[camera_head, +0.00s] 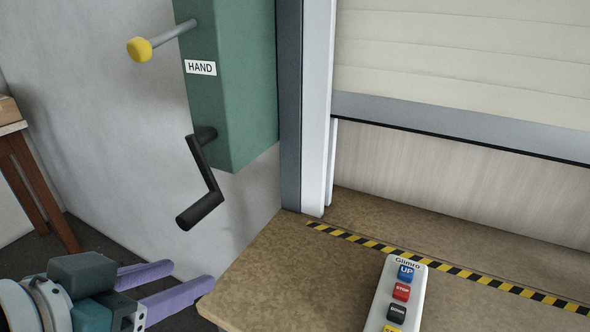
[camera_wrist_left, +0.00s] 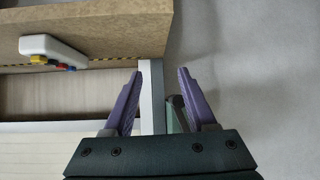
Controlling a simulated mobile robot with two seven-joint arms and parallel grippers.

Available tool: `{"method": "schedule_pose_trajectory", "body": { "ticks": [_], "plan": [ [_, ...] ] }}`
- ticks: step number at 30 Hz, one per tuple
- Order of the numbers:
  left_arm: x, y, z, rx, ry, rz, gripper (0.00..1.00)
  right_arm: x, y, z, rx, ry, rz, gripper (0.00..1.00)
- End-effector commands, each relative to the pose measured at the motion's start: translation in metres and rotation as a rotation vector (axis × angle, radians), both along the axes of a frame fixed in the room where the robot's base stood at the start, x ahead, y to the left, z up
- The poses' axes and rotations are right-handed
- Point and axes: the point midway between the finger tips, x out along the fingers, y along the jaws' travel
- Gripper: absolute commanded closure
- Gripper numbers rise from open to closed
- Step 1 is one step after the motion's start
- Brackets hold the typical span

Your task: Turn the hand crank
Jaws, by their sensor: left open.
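The black hand crank (camera_head: 206,180) comes out of the lower part of a green box (camera_head: 238,90) labelled HAND in the head view. Its arm slopes down to a thick black grip at the lower left. My left gripper (camera_head: 192,278) is below the crank, near the counter's left corner, with its two purple fingers apart and nothing between them. The crank and the gripper are apart. In the left wrist view the open fingers (camera_wrist_left: 158,88) also show, with a part of the green box (camera_wrist_left: 178,115) small behind them. My right gripper is not in view.
A lever with a yellow knob (camera_head: 139,49) sticks out of the box above the crank. The brown counter (camera_head: 285,270) carries a white control panel (camera_head: 376,300) with coloured buttons. A partly raised shutter (camera_head: 460,60) is behind. A wooden table (camera_head: 30,180) stands at the far left.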

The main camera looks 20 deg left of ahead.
Motion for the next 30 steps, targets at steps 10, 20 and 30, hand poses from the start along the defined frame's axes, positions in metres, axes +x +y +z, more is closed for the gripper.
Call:
{"method": "schedule_pose_trajectory", "body": {
  "ticks": [10, 20, 30],
  "plan": [
    [0.021, 0.026, 0.008, -0.114, -0.482, -0.013, 0.43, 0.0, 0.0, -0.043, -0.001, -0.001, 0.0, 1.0],
    [0.03, 0.029, 0.022, -0.148, -0.6, -0.038, 0.43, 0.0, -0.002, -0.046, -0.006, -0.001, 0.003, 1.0],
    [0.091, 0.024, 0.023, -0.147, -0.6, -0.038, 0.43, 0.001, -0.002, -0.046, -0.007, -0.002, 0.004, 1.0]
  ]
}}
